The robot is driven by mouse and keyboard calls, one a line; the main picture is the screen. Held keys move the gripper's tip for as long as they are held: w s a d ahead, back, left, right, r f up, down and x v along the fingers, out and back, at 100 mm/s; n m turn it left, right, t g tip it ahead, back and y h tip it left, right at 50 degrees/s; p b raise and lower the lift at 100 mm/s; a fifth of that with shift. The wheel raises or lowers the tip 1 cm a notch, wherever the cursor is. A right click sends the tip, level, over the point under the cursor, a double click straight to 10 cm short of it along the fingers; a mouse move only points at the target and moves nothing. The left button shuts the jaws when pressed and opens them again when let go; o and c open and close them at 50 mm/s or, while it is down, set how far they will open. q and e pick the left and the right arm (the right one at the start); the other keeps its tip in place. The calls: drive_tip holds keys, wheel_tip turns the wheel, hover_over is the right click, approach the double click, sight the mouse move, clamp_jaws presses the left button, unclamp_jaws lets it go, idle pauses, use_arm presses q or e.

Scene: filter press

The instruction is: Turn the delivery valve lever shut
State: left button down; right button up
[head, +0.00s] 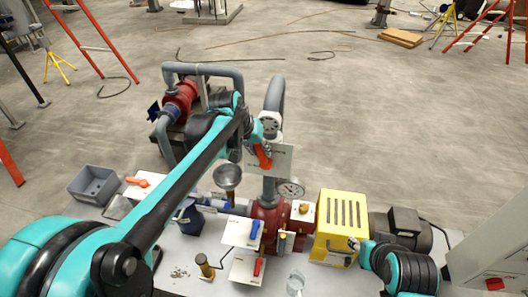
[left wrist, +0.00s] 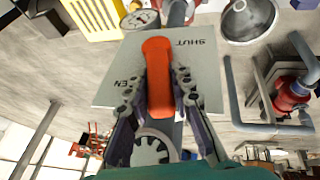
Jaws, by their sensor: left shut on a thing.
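The orange delivery valve lever (head: 263,157) is on the upright grey pipe behind the red pump, in front of a white plate (head: 282,160). In the left wrist view the lever (left wrist: 158,75) stands lengthwise between my fingers. The white plate (left wrist: 205,75) behind it reads SHUT to the right of the lever's far end, and letters ending in EN show at the left. My left gripper (head: 266,140) is shut on the lever, with a finger along each side in the left wrist view (left wrist: 158,90).
The bench holds a red pump (head: 268,212), a yellow guard (head: 342,225), a dark motor (head: 403,225), a gauge (head: 291,189), a funnel (head: 228,174) and a grey bin (head: 94,184). Blue (head: 255,229) and red (head: 257,267) levers sit on lower plates. Open floor lies behind.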

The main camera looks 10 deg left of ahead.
use_arm(q)
drive_tip(key=a+f+n+t+h+b, duration=0.2)
drive_tip(key=a+f+n+h+b, duration=0.2)
drive_tip(key=h+b, duration=1)
drive_tip(key=shift+a+f+b, duration=0.45)
drive_tip(key=shift+f+b, duration=0.85)
drive_tip(key=shift+b, duration=0.2)
drive_tip(key=shift+t, duration=0.3)
drive_tip(key=c, duration=1.3)
unclamp_jaws()
